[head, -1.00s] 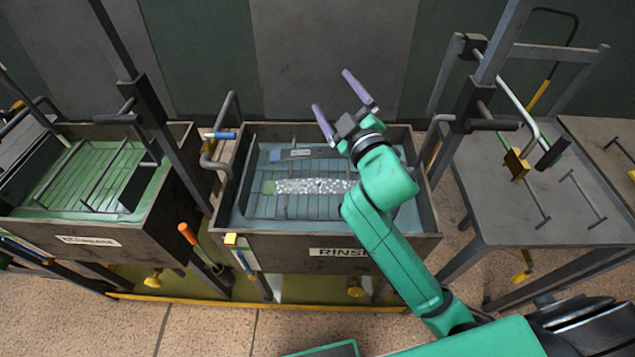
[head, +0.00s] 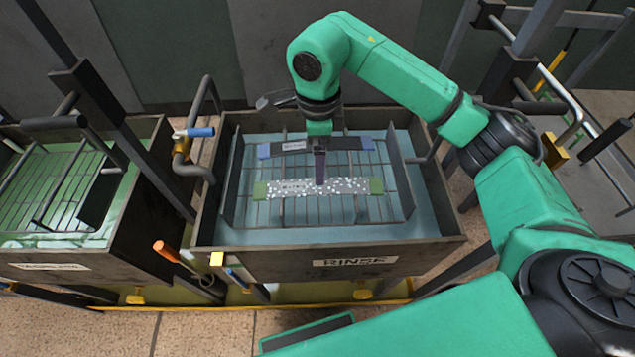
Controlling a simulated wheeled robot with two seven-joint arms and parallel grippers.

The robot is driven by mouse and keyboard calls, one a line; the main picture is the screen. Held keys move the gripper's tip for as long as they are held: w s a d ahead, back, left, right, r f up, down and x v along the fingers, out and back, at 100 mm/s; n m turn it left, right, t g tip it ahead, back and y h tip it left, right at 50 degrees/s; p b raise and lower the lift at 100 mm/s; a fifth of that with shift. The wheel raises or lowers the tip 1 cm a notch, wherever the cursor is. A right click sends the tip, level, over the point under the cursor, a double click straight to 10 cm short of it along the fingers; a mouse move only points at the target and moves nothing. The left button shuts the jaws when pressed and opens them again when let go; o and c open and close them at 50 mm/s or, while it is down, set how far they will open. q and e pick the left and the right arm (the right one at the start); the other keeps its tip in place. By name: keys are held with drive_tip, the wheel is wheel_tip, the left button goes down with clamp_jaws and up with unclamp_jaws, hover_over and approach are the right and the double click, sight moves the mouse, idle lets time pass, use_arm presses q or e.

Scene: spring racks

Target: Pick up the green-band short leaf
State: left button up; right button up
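The green-band short leaf (head: 345,186) is a speckled grey-white strip with a green band at each end. It lies across the wire rack in the RINSE tank (head: 232,234). My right gripper (head: 320,180) points straight down, its tip over the middle of this leaf. Its fingers show edge-on as one dark purple bar, so I cannot tell whether they are open or shut, or whether they touch the leaf. My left gripper is out of view.
A dark leaf with blue ends (head: 292,147) lies behind the green-band leaf on the same rack. Upright rack sides (head: 401,165) flank the leaves. A bent pipe with a blue-handled valve (head: 199,132) stands at the tank's left; a green-lit tank (head: 130,235) is further left.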

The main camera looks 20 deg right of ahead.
sight(318, 188)
wheel_tip(318, 188, down, 9)
drive_tip(key=p, duration=0.4)
drive_tip(key=shift+w+d, duration=0.1)
drive_tip(key=shift+f, duration=0.35)
clamp_jaws()
drive_tip(key=shift+w, duration=0.1)
